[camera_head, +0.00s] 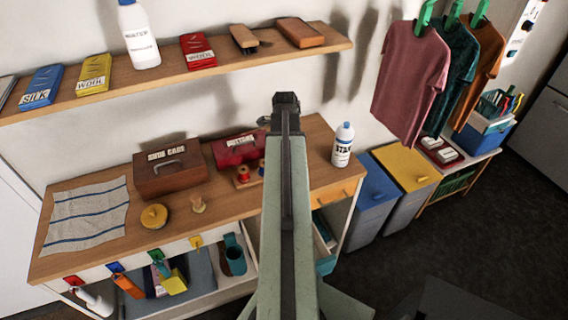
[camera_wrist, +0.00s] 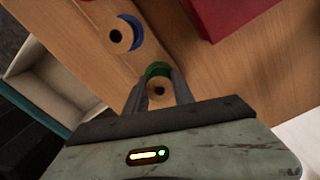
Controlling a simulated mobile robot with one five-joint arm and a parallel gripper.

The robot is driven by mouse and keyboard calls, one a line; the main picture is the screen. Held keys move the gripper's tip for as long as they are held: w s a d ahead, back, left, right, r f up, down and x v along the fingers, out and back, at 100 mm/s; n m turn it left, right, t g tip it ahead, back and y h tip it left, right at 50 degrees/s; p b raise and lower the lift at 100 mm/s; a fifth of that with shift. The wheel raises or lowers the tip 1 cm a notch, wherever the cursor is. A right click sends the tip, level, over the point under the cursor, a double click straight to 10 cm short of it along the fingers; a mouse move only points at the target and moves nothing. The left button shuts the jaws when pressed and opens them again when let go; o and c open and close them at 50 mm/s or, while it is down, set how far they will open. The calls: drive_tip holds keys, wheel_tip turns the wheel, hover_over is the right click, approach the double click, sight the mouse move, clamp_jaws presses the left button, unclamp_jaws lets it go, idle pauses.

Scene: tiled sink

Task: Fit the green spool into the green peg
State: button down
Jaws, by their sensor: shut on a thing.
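In the wrist view, my gripper (camera_wrist: 158,88) is shut on the green spool (camera_wrist: 158,70). The spool has a green band and a pale wooden end with a dark centre hole, and it sits between the two fingers. In the head view, my arm hides the gripper and the green spool. I cannot make out the green peg in either view; the held spool or my arm may cover it.
A red box (camera_head: 236,149) and a brown box (camera_head: 171,171) stand behind and left. A white bottle (camera_head: 343,145) stands to the right. A shelf (camera_head: 120,82) runs above.

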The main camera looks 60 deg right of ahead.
drive_tip(key=shift+f, duration=0.15)
drive_tip(key=c, duration=1.1)
unclamp_jaws()
wheel_tip(320, 180, up, 12)
drive_tip(key=p, duration=1.2)
drive_tip(key=shift+r, duration=0.25)
